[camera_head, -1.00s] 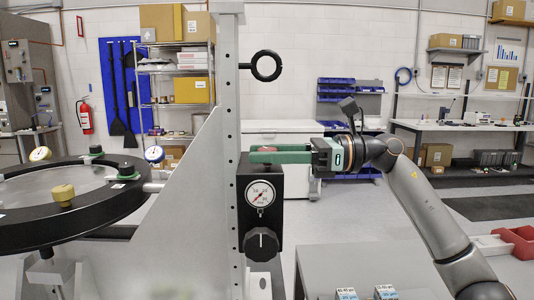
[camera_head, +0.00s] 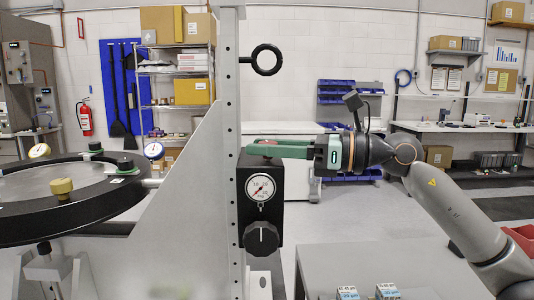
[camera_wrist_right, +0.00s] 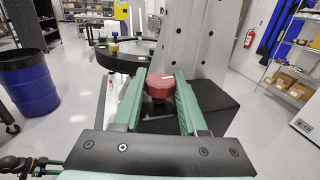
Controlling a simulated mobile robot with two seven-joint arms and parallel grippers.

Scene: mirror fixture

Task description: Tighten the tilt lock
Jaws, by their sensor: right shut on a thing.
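A red faceted knob (camera_wrist_right: 158,85) with a pale line on its top sits on a black box (camera_head: 273,182); I take it for the tilt lock, though no label shows. My right gripper (camera_head: 256,150) reaches in from the right above the box. Its green fingers lie on both sides of the red knob in the right wrist view and are shut on it. In the head view the fingers mostly hide the knob. The box's front bears a dial gauge (camera_head: 260,189) and a black knob (camera_head: 262,238). My left gripper is not in view.
A grey upright post (camera_head: 231,130) with a black ring handle (camera_head: 266,60) stands beside the box. A large black round frame (camera_head: 62,217) with a yellow knob (camera_head: 61,188) lies at the left. A grey table (camera_head: 365,270) with small boxes is at lower right.

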